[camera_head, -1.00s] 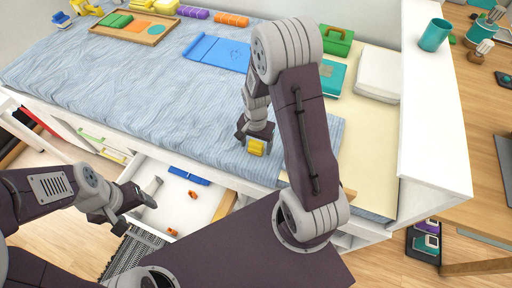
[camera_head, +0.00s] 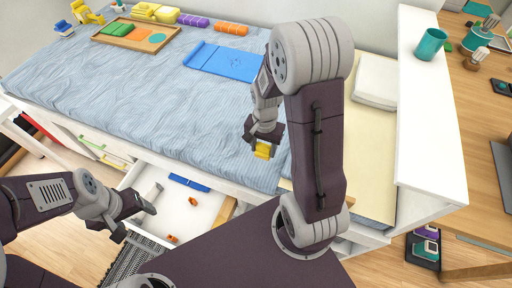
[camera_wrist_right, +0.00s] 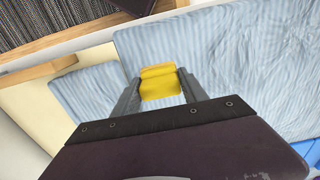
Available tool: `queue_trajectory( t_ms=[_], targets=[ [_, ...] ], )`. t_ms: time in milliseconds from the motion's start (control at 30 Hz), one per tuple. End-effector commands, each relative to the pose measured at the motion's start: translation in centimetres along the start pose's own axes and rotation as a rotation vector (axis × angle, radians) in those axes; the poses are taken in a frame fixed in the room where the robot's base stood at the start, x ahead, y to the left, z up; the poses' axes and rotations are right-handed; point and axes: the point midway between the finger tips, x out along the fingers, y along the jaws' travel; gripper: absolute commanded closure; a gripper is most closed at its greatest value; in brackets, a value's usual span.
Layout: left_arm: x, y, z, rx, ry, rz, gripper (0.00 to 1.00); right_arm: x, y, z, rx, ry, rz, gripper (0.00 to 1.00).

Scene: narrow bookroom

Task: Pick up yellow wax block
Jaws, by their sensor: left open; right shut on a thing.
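The yellow wax block (camera_head: 264,150) is between the fingers of my right gripper (camera_head: 262,140), over the blue striped bedding. In the right wrist view the yellow block (camera_wrist_right: 159,82) sits between both fingertips of my right gripper (camera_wrist_right: 160,90), which is shut on it. The bedding (camera_wrist_right: 215,60) shows behind it. In the head view I cannot tell how far the block is above the bedding. My left gripper (camera_head: 135,220) is open and empty, at the front of an open white drawer below the bed edge.
The open drawer (camera_head: 205,215) holds a blue item (camera_head: 188,183) and small orange pieces. A wooden tray (camera_head: 135,36), a blue folded mat (camera_head: 222,60) and orange and purple rolls lie at the bed's back. A teal cup (camera_head: 431,44) stands on the white ledge at right.

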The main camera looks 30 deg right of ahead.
Motion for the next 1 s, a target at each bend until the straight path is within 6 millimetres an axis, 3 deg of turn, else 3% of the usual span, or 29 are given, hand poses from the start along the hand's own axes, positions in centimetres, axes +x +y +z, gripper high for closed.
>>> queue_trajectory(
  t_ms=[300,500,733,767,867,1000],
  targets=[
    [-1.2,0.0,-0.1,0.000,0.000,0.000,0.28,-4.2,6.5,1.8,0.006,0.003,-0.002,0.93],
    [-1.3,0.0,-0.1,0.000,0.000,0.000,0.28,-5.0,8.0,2.3,0.001,0.001,-0.001,0.93],
    [-1.3,0.0,-0.1,0.000,0.000,0.000,0.28,-5.0,8.1,2.3,0.000,0.000,0.000,0.93],
    [-1.3,0.0,-0.1,0.000,0.000,0.000,0.28,-5.0,8.1,2.3,0.000,0.000,0.000,0.53],
    [-1.3,0.0,-0.1,0.000,0.000,0.000,0.28,-5.0,8.1,2.3,0.000,0.000,0.000,0.80],
    [-1.3,0.0,-0.1,0.000,0.000,0.000,0.28,-4.9,7.5,2.2,-0.032,0.000,0.000,0.82]
  ],
)
